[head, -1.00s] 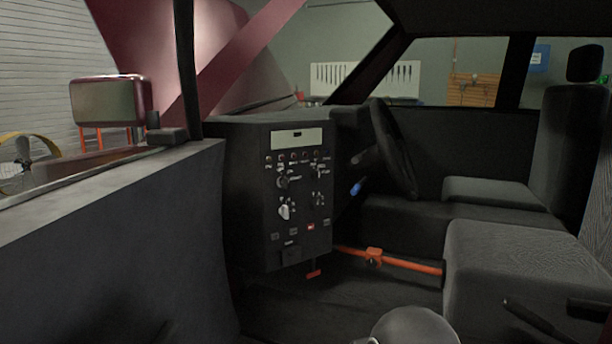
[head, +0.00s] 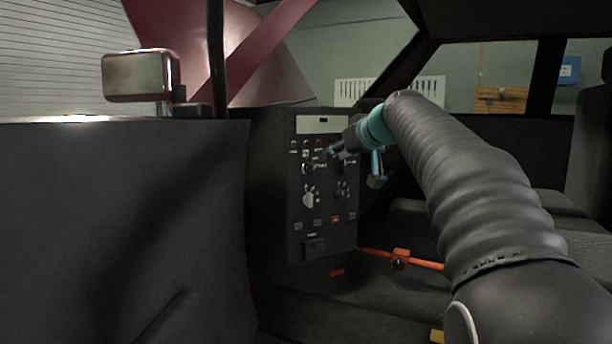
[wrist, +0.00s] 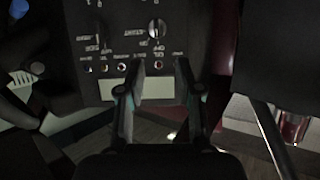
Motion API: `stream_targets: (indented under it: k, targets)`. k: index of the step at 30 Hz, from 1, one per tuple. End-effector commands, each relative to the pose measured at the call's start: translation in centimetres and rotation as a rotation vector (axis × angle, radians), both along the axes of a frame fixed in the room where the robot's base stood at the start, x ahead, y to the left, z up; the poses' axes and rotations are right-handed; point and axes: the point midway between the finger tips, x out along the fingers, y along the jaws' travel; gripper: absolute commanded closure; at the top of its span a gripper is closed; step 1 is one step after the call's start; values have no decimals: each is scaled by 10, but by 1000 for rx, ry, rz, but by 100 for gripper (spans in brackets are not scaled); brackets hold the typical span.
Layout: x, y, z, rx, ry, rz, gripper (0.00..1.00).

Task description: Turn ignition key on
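The black dashboard panel (head: 325,225) fills the middle of the head view. A small round switch with a light pointer (head: 308,168) sits at its upper left, and the same switch shows upside down in the wrist view (wrist: 157,30). It may be the ignition key, but its labels are too small to read for certain. My gripper (head: 333,152) reaches in from the right at the panel's upper part. In the wrist view its fingers (wrist: 156,66) are apart with nothing between them, and their tips point toward this switch. Whether they touch the panel cannot be told.
A larger silver knob (head: 309,198) and another switch (head: 342,190) sit lower on the panel. A row of small lights runs above, under a pale plate (head: 320,124). The dark car door (head: 110,220) stands left. An orange bar (head: 420,261) crosses the car floor.

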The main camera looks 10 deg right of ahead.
Motion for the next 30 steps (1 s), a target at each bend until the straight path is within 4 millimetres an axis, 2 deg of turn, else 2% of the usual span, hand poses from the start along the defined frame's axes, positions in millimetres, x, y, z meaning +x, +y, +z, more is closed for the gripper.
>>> stream_targets:
  k: [7, 24, 30]
  targets:
    - [20, 0, 0, -4, -27, 9, 65]
    - [105, 30, -38, -4, -25, 9, 65]
    - [124, 36, -45, -4, -26, 8, 65]
